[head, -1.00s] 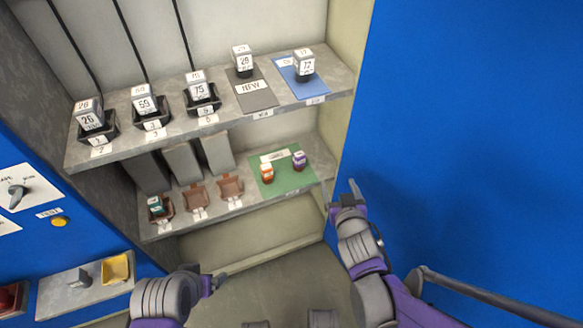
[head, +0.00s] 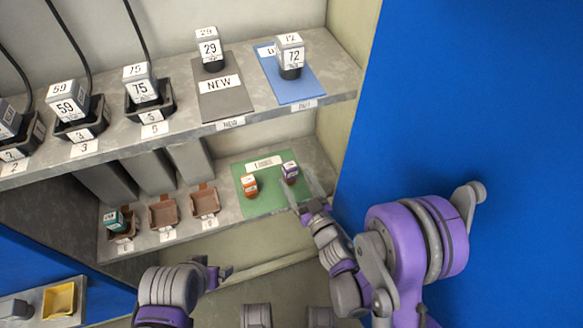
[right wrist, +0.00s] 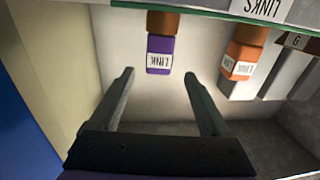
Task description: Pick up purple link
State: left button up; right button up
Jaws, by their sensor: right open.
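The purple link (head: 289,172) stands upright on the green mat (head: 270,203) on the lower shelf, with a white label on it. It also shows in the right wrist view (right wrist: 159,54), inverted there. My right gripper (head: 301,189) is open and empty, just in front of the link. In the right wrist view, the link is centred between the fingertips (right wrist: 159,76) and a little beyond them, with no contact visible. My left gripper (head: 222,274) is low in front of the shelves; its finger gap is too small to read.
An orange link (head: 249,185) stands left of the purple one on the mat, near a white label plate (head: 263,164). Brown holders (head: 163,213) line the shelf's left. The upper shelf (head: 325,90) overhangs, with numbered blocks. A blue wall (head: 460,110) bounds the right.

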aim_at(292, 172)
jog(key=x, duration=0.3)
jog(key=shift+w+a+p, duration=0.15)
jog(key=shift+w+p, duration=0.15)
jog(key=shift+p, duration=0.1)
jog(key=x, duration=0.5)
jog(key=shift+w+f, duration=0.1)
jog(key=shift+c, duration=0.3)
grip_shut()
